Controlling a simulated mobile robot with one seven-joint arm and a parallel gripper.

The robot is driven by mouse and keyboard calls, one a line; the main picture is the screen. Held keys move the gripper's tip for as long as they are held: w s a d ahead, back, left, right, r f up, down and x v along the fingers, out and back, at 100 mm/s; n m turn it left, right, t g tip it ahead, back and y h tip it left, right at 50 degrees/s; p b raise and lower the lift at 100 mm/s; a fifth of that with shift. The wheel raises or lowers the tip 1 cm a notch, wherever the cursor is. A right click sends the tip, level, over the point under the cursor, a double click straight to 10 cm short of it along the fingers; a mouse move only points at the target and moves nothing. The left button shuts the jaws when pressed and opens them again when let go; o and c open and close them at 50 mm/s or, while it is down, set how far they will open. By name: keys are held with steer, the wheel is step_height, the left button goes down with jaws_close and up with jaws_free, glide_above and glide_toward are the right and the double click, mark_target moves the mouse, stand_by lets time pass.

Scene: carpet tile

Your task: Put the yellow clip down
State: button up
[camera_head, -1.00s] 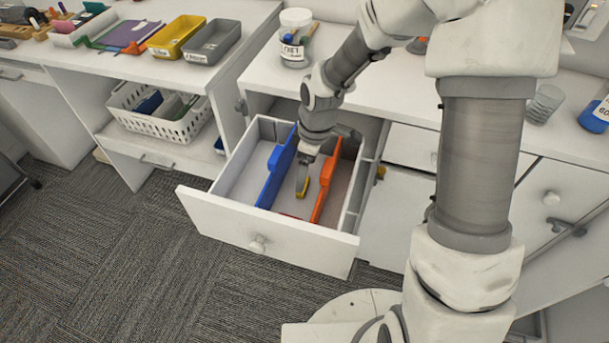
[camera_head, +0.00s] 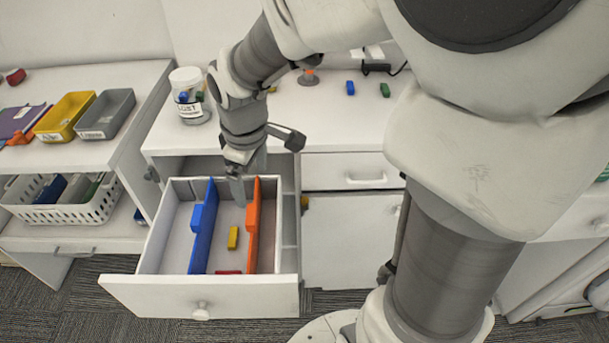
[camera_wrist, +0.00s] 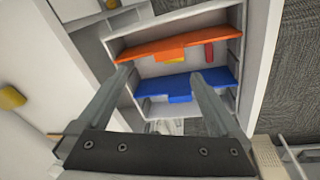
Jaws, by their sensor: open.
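The yellow clip (camera_head: 233,237) lies on the floor of the open drawer (camera_head: 201,293), in the middle compartment between the blue divider (camera_head: 203,228) and the orange divider (camera_head: 253,226). In the wrist view the yellow clip (camera_wrist: 176,60) shows only in part, between the two dividers. My gripper (camera_head: 238,200) is above the far part of that compartment, apart from the clip. In the wrist view my gripper's fingers (camera_wrist: 163,82) are spread wide with nothing between them.
A red piece (camera_head: 228,272) lies at the front of the same compartment. A jar labelled LOST (camera_head: 189,98) stands on the counter behind the drawer. Yellow (camera_head: 66,117) and grey (camera_head: 105,114) trays stand on the left desk, above a white basket (camera_head: 62,206).

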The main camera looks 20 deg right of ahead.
steer(key=s+d+r+m+t, duration=0.1)
steer(key=s+d+r+m, duration=0.2)
steer(key=s+r+m, duration=0.2)
steer(key=s+d+r+m+t, duration=0.2)
steer(key=s+d+r+m, duration=0.1)
steer(key=s, duration=0.6)
step_height(320, 180, up, 3)
steer(key=shift+f+m, duration=0.2)
steer(key=shift+m, duration=0.7)
steer(key=shift+r, duration=0.1)
